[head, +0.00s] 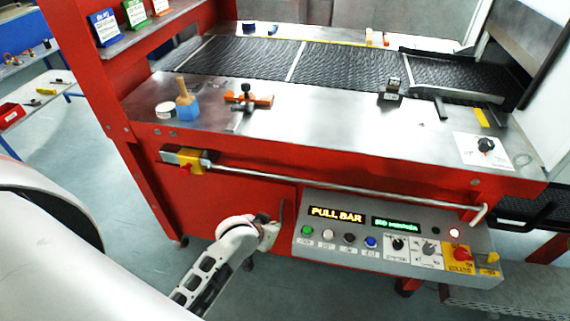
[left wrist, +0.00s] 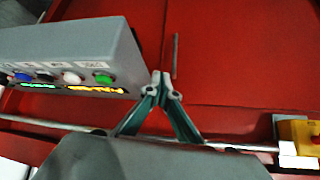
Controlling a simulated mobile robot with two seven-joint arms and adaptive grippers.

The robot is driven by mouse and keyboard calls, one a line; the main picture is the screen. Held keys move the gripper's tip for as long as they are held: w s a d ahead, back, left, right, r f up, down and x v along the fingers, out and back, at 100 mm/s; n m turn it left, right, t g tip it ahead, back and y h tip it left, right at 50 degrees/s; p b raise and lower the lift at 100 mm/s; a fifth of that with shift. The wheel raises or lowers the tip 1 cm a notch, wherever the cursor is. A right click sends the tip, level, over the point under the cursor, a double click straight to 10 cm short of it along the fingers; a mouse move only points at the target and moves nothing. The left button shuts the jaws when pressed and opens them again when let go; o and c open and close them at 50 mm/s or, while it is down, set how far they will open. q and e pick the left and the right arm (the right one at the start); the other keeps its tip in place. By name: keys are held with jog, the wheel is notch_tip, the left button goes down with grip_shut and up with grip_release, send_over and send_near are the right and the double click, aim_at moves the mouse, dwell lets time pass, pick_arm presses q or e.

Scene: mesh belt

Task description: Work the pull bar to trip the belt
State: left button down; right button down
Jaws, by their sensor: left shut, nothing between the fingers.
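The pull bar (head: 340,187) is a long thin metal rod along the red front of the machine. It runs from a grey and yellow switch box (head: 187,159) at the left to a bent end at the right. In the left wrist view the bar (left wrist: 235,146) passes behind my fingers, with the yellow box (left wrist: 300,138) at the right. My left gripper (head: 274,230) is shut and empty, below the bar and just left of the control panel (head: 300,239). Its fingertips (left wrist: 163,77) meet in the left wrist view. The panel display reads "PULL BAR" (head: 337,215).
The panel carries several buttons, knobs and a red emergency stop (head: 462,254). A slim vertical handle (left wrist: 175,56) on the red front is near my fingertips. The mesh belt (head: 340,70) lies behind the steel ledge (head: 320,115), which holds small tools. Floor at left is open.

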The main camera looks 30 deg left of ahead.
pick_arm(q)
jog(key=w+a+r+n+g, duration=0.1)
jog(key=w+r, duration=0.2)
jog(key=r, duration=0.3)
jog(key=w+a+r+n+g+p, duration=0.1)
jog(key=w+r+g, duration=0.1)
jog(key=w+r, duration=0.2)
jog(key=w+a+r+n+g, duration=0.1)
jog(key=w+r, duration=0.3)
jog(key=r, duration=0.6)
jog(key=shift+w+y, duration=0.15)
jog(key=shift+y, duration=0.25)
jog(key=x, duration=0.9)
jog(key=shift+w+a+f, duration=0.1)
jog(key=shift+a+f, duration=0.1)
jog(key=shift+f, duration=0.15)
pick_arm(e)
jog(key=shift+s+d+f, duration=0.25)
jog(key=shift+s+d, duration=0.3)
jog(key=shift+d, duration=0.05)
